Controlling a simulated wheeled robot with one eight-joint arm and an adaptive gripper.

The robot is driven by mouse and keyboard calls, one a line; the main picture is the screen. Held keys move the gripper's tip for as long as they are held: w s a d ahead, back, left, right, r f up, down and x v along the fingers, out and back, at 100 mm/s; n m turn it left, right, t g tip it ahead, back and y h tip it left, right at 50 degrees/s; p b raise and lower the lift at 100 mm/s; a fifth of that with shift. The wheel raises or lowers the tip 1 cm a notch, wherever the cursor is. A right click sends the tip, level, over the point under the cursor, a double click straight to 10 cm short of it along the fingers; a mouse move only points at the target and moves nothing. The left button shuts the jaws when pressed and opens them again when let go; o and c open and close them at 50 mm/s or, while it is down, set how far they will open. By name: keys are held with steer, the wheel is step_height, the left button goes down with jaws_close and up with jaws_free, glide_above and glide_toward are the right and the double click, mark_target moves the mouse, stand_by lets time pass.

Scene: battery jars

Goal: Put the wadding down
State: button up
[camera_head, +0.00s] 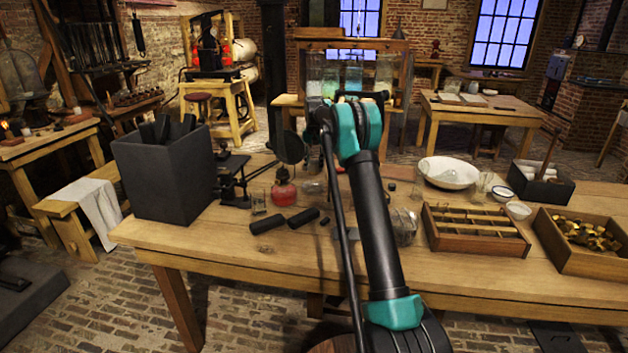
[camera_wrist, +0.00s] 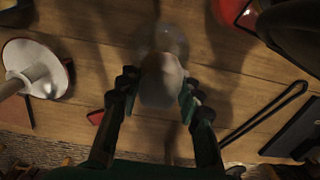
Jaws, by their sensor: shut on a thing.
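In the wrist view my gripper (camera_wrist: 159,88) has one dark finger on each side of a pale, whitish lump, the wadding (camera_wrist: 161,76). It is shut on the wadding. A clear, rounded glass shape (camera_wrist: 168,40) shows just beyond the wadding, over the wooden table; I cannot tell whether the two touch. In the head view my arm reaches up over the middle of the table, and my gripper and the wadding are hidden behind it.
The table (camera_head: 320,255) holds a black box (camera_head: 165,180) at left, a red flask (camera_head: 284,190), black rods (camera_head: 267,223), a glass jar (camera_head: 404,228), a white bowl (camera_head: 448,172), a divided wooden tray (camera_head: 475,245) and a box of brass pieces (camera_head: 557,258).

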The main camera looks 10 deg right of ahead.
mark_target(314, 161)
steer(key=shift+f, duration=3.35)
steer(key=o, duration=1.2)
steer(key=shift+f, duration=0.1)
steer(key=shift+o, duration=0.2)
step_height(314, 161, up, 12)
steer(key=shift+r, duration=0.1)
